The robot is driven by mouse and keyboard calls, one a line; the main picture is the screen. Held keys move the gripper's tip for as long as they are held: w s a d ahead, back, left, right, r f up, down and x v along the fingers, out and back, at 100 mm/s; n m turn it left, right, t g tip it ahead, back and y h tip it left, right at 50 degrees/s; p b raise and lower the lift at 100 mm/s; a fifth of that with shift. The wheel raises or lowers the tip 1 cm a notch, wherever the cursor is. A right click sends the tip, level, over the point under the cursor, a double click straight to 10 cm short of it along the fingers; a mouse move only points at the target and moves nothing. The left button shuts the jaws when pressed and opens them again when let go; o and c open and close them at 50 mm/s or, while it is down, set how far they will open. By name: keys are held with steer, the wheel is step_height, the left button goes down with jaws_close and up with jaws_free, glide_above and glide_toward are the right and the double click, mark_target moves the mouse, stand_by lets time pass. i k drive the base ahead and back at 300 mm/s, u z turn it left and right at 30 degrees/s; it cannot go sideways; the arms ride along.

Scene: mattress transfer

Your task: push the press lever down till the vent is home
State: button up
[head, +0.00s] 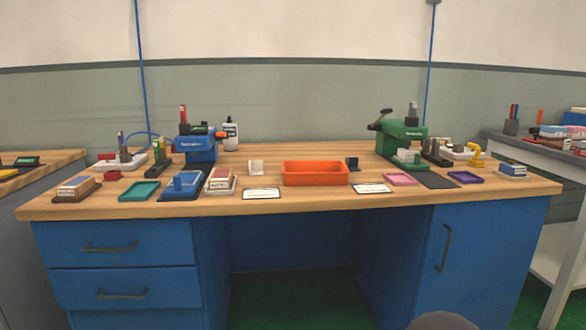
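A green bench machine (402,134) stands at the back right of the wooden workbench. A dark lever (382,117) sticks out at its upper left, its end raised above the body. This looks like the press lever. A small whitish-green piece (407,156) sits at the machine's front foot; I cannot tell whether it is the vent. A blue machine (197,146) stands at the back left, with no clear lever. My gripper is not in view.
The workbench (300,205) carries an orange tray (316,173) at its middle, a teal tray (139,191), a pink tray (400,179) and a purple tray (464,177). White cards (262,194) lie at the front. A grey side table (540,150) stands at right.

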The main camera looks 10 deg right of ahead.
mark_target(371, 127)
steer(key=k, duration=0.6)
steer(key=u, duration=0.55)
steer(key=i, duration=1.55)
steer(key=z, duration=1.05)
steer(key=i, duration=0.5)
steer(key=z, duration=0.95)
steer(key=k, duration=0.3)
steer(key=u, duration=0.45)
